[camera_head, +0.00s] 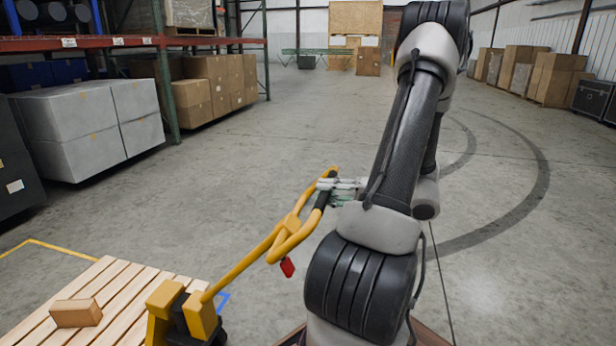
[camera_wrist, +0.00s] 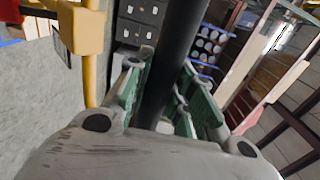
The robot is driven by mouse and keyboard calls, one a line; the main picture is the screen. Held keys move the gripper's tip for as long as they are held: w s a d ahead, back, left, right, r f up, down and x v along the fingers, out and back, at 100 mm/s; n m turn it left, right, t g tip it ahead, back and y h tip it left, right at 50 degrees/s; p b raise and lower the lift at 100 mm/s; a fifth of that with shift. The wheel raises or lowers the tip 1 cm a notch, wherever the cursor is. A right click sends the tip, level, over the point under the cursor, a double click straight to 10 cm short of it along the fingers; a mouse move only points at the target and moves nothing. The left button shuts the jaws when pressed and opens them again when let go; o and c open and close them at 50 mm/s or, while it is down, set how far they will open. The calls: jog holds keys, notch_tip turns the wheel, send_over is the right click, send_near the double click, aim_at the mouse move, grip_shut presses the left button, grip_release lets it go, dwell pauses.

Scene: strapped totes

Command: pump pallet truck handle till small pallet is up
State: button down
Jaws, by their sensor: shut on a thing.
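The yellow pallet truck handle (camera_head: 243,269) rises at a slant from the pump housing (camera_head: 197,315) to a looped grip with a black bar. My gripper (camera_head: 330,187) is shut on the black grip bar at the top of the loop. In the wrist view the black bar (camera_wrist: 176,60) runs between the two green-padded fingers (camera_wrist: 160,100). A red lever (camera_head: 287,267) hangs under the loop. The small wooden pallet (camera_head: 110,290) is at the lower left beside the pump housing. Its underside and the forks are hidden, so its height off the floor cannot be told.
A small cardboard box (camera_head: 76,313) lies on the pallet. Racking with grey cartons (camera_head: 90,125) and brown boxes stands at the left. More boxes (camera_head: 530,75) line the right wall. The concrete floor (camera_head: 510,240) is clear ahead and to the right.

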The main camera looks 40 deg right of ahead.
jog(key=shift+s+d+f, duration=0.3)
jog(key=shift+s+f, duration=0.1)
jog(key=shift+f, duration=0.2)
jog(key=c, duration=1.2)
grip_release()
jog(key=shift+w, duration=0.1)
